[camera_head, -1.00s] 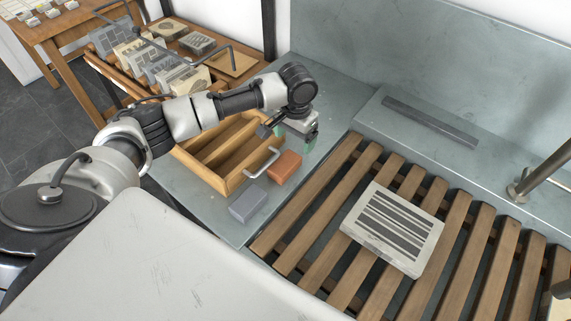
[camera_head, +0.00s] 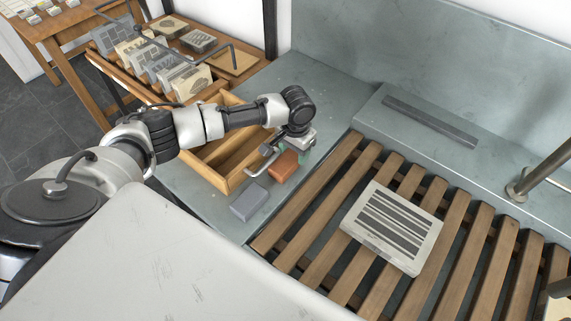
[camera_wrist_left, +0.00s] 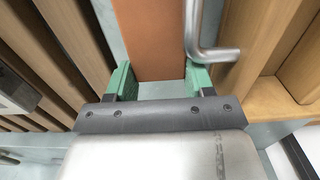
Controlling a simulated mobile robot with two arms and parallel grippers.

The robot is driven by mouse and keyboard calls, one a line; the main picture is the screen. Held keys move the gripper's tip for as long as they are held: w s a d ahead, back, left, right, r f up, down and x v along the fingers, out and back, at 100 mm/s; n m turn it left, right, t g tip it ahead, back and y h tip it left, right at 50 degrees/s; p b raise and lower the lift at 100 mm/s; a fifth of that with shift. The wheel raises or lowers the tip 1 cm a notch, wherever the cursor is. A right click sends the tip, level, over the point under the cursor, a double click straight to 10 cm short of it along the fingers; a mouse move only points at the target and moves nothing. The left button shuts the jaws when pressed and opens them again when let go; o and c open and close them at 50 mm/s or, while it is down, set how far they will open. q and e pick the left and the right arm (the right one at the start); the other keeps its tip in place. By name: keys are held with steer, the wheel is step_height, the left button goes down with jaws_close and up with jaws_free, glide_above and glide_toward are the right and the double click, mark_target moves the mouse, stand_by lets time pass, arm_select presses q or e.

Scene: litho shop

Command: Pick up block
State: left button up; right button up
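An orange-brown block (camera_head: 284,168) lies on the grey bench top beside the wooden tray. A grey block (camera_head: 248,202) lies nearer to me, apart from it. My left gripper (camera_head: 289,150) is at the far end of the orange-brown block, pointing down. In the left wrist view the gripper's green fingertips (camera_wrist_left: 158,80) are spread, with the orange-brown block (camera_wrist_left: 152,40) showing between and beyond them. The left fingertip overlaps the block's edge in that picture; I cannot tell whether either finger touches it. My right gripper is not in view.
The wooden tray (camera_head: 229,179) has a bent metal handle (camera_head: 262,161), which shows close to the right fingertip in the left wrist view (camera_wrist_left: 208,48). A slatted wooden rack (camera_head: 306,206) with a printed stone slab (camera_head: 392,227) lies to the right.

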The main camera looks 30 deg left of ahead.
arm_select(q)
steer(key=c, duration=0.5)
steer(key=shift+d+r, duration=0.1)
steer(key=shift+d+r, duration=0.15)
steer(key=shift+d, duration=0.05)
steer(key=shift+d+r, duration=0.15)
steer(key=shift+r, duration=0.2)
step_height(320, 180, up, 6)
steer(key=shift+f+b, duration=0.25)
steer(key=shift+b, duration=0.3)
steer(key=s+d+b, duration=0.1)
steer(key=d, duration=0.5)
steer(key=d+b, duration=0.1)
steer(key=d, duration=0.5)
steer(key=s+d, duration=0.1)
steer(key=d, duration=0.6)
steer(key=shift+s+r+b, duration=0.2)
steer(key=shift+s+b, duration=0.15)
steer(key=shift+b, duration=0.05)
